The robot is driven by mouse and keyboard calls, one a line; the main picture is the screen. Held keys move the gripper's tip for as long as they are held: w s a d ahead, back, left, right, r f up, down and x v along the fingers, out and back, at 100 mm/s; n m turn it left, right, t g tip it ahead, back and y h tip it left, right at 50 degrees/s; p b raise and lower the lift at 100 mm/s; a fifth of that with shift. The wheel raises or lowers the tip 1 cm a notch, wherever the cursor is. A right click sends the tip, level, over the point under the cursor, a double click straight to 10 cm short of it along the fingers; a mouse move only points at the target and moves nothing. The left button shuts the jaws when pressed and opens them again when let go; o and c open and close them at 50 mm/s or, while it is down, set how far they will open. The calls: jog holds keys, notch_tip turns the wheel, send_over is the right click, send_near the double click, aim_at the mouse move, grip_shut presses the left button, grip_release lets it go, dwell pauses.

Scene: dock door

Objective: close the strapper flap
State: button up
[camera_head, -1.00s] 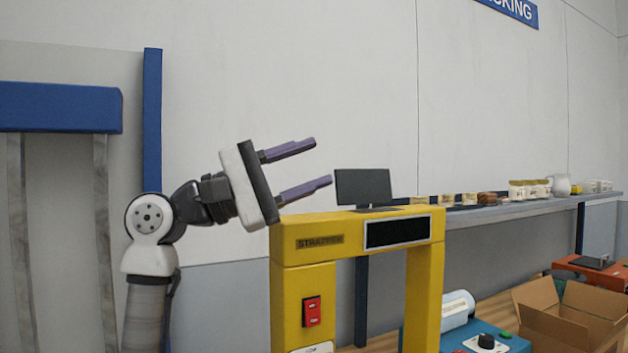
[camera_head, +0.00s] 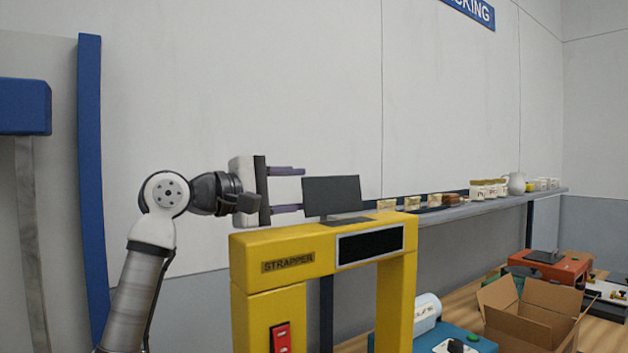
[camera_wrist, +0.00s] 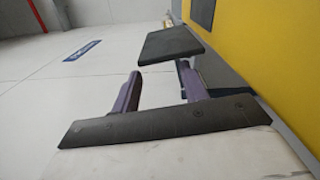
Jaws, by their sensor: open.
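The yellow strapper (camera_head: 270,270) stands at the centre of the head view, with a dark window on its front. A dark, flat panel (camera_head: 331,196) stands upright on a thin foot at its top; it looks like the raised flap, but I cannot tell it from a screen. My gripper (camera_head: 297,190) is open and empty, just left of this panel, with its fingers pointing right. In the wrist view the panel (camera_wrist: 170,43) lies just beyond the open purple fingers, beside the yellow top. I cannot tell whether a fingertip touches it.
A long shelf (camera_head: 465,207) with jars and small boxes runs along the wall at right. An open cardboard box (camera_head: 530,315), a teal machine (camera_head: 450,340) and an orange machine (camera_head: 548,268) stand lower right. The wall space above the strapper is clear.

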aim_at(315, 188)
jog(key=p+x, duration=0.1)
jog(key=x, duration=0.4)
grip_shut()
